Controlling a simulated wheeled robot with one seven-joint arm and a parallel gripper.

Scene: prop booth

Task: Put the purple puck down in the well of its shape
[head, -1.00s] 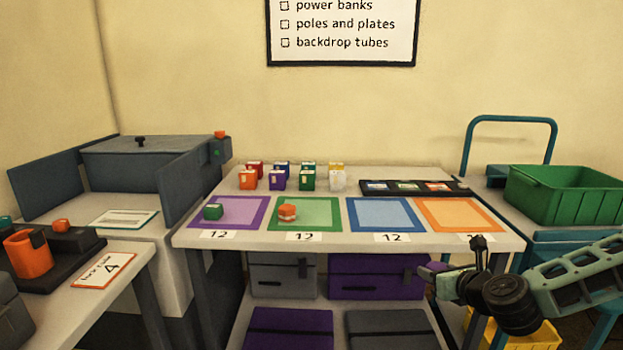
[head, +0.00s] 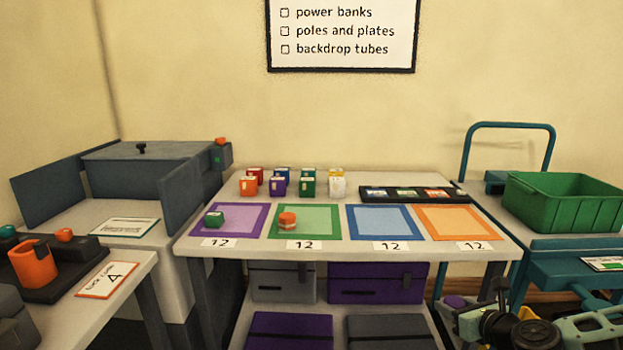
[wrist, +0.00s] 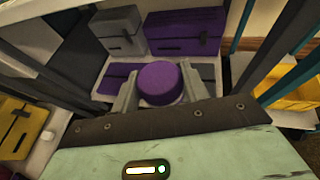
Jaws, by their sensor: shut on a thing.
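The purple puck (wrist: 160,80) is round and sits between the two fingers of my gripper (wrist: 157,96), which is shut on it. In the head view the puck (head: 455,301) shows small at the lower right, by my gripper (head: 462,312), below the height of the middle table's top and in front of it. A dark board (head: 60,262) on the left table carries an orange mug-like piece (head: 34,264) and a small orange piece (head: 64,235). I cannot make out a well of the puck's shape in any view.
The middle table (head: 340,250) holds four coloured mats, several small blocks and a black tray (head: 375,196). A green crate (head: 565,205) stands at the right. Purple and grey cases (head: 377,290) lie under the table. A yellow bin (wrist: 290,90) shows in the wrist view.

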